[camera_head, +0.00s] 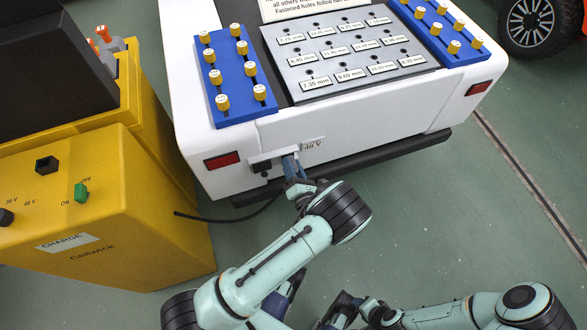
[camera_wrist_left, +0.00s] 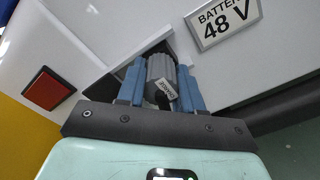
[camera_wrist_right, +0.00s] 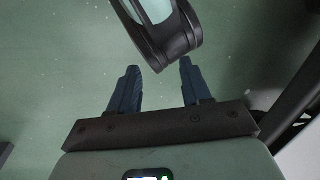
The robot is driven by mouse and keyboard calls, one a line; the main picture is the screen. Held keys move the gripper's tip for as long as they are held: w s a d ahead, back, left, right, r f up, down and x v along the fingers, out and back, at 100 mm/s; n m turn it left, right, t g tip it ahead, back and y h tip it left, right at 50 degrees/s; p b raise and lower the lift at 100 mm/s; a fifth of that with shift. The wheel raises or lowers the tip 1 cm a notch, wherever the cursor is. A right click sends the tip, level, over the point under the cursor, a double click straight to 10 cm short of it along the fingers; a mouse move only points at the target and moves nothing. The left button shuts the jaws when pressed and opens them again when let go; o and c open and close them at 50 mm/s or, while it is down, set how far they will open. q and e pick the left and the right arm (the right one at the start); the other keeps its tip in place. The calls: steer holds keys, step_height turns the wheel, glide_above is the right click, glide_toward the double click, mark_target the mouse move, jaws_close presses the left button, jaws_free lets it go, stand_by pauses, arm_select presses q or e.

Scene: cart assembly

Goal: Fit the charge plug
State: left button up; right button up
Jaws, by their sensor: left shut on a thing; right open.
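My left gripper (camera_head: 291,166) is at the cart's white end wall, just left of the 48 V label (camera_head: 312,144). In the left wrist view its blue fingers (camera_wrist_left: 161,85) are shut on the grey charge plug (camera_wrist_left: 160,68), which bears a small label. The plug's front end is at a dark recess in the wall; how deep it sits is hidden. A black cable (camera_head: 228,219) runs from the yellow charger (camera_head: 95,215) toward the plug. My right gripper (camera_wrist_right: 160,85) is open and empty above the green floor.
Blue racks of yellow knobs (camera_head: 236,75) and a grey hole plate (camera_head: 345,55) top the cart. A black bumper (camera_head: 350,163) juts out below.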

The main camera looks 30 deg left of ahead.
arm_select(q)
steer(key=shift+w+a, duration=0.1)
steer(key=shift+a, duration=0.05)
steer(key=o, duration=1.1)
arm_select(e)
steer(key=shift+s, duration=0.1)
arm_select(q)
steer(key=p+v, duration=0.1)
steer(key=v, duration=1.2)
arm_select(e)
steer(key=s, duration=0.1)
steer(key=s+a+r+g, duration=0.1)
steer(key=shift+s+a+r, duration=0.2)
steer(key=shift+s+r, duration=0.1)
steer(key=shift+s, duration=0.05)
